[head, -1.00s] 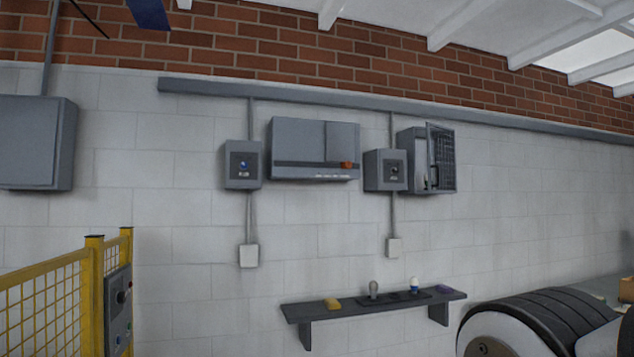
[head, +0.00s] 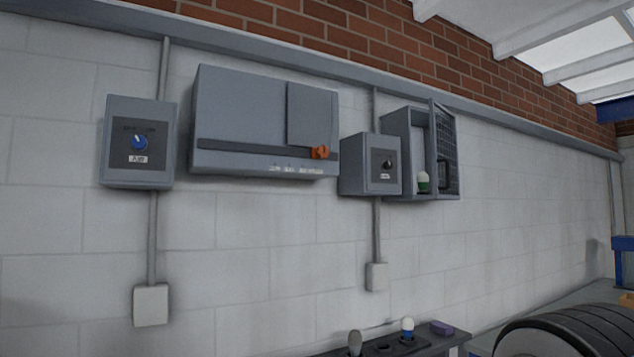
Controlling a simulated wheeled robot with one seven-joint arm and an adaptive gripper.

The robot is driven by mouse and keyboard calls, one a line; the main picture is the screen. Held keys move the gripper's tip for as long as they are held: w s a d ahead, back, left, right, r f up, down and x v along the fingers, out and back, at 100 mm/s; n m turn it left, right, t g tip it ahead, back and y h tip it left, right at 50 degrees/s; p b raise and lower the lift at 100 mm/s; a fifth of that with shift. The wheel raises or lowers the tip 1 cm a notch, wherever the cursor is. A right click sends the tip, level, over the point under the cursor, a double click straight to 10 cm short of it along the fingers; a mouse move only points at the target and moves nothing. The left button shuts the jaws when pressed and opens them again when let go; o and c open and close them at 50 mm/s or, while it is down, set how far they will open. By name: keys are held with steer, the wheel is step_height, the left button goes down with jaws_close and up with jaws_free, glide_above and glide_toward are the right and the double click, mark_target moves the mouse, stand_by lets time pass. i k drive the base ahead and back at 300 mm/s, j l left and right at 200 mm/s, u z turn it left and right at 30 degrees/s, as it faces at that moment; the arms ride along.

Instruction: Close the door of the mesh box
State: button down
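The mesh box (head: 398,121) is a grey open-fronted cabinet on the white block wall, right of centre in the head view. Its door (head: 445,150), a grey frame with dark mesh, is hinged on the right and stands open, swung out from the box. Inside, at the bottom, is a small item with a white top and a green base (head: 423,181). My gripper and arm are not in this view.
Left of the mesh box are a small switch box (head: 370,164), a wide grey panel with an orange handle (head: 264,122) and a blue-knob switch box (head: 139,143). Below is a dark shelf (head: 432,340) with small items. Large dark rollers (head: 575,332) stand at lower right.

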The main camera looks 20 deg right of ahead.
mark_target(433, 102)
steer(key=i+z, duration=0.9)
steer(key=i+j+z, duration=0.2)
steer(key=z, duration=0.2)
steer(key=i+l+z, duration=0.15)
steer(key=i+z, duration=0.6)
steer(key=i+l+u, duration=0.25)
steer(key=i+u, duration=0.3)
steer(key=k+l, duration=0.05)
steer(key=k, duration=0.05)
